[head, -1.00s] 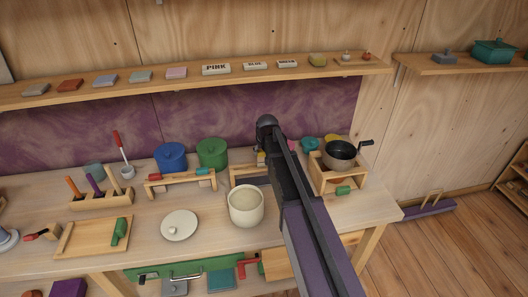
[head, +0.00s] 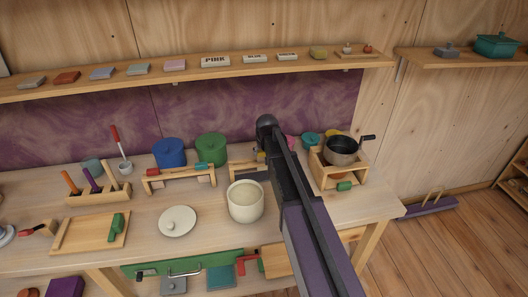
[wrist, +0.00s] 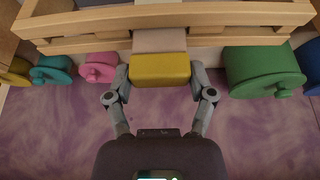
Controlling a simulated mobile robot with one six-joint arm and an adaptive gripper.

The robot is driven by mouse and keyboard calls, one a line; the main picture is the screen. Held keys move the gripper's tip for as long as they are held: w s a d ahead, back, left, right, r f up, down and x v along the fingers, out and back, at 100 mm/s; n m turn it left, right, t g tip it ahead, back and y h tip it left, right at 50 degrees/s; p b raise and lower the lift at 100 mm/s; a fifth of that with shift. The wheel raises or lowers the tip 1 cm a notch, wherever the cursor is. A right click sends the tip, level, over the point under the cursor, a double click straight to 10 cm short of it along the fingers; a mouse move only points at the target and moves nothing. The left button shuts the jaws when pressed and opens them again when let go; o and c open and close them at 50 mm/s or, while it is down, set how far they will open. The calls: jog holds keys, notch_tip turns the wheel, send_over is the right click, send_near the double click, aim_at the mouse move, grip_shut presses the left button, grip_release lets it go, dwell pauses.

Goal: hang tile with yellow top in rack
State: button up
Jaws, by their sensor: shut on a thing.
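The tile with a yellow top (wrist: 160,70) is between the two fingers of my gripper (wrist: 161,78) in the wrist view; its pale part (wrist: 160,41) reaches to the rack's wooden bars. The gripper is shut on it. The wooden rack (wrist: 230,17) runs across the top of the wrist view, and the tile overlaps its nearer bar. I cannot tell whether the tile rests in the rack. In the head view, my arm hides most of the gripper and part of the rack (head: 241,177); only a bit of yellow shows beside the arm.
A cream pot (head: 245,203) stands close in front of the rack. Green (head: 211,149) and blue (head: 170,153) lidded pots stand to its left. A pink lidded pot (wrist: 99,67) is near my gripper.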

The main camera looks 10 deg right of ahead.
jog(key=shift+f+b, duration=0.9)
jog(key=shift+f, duration=0.1)
jog(key=shift+f, duration=0.25)
jog(key=o, duration=0.9)
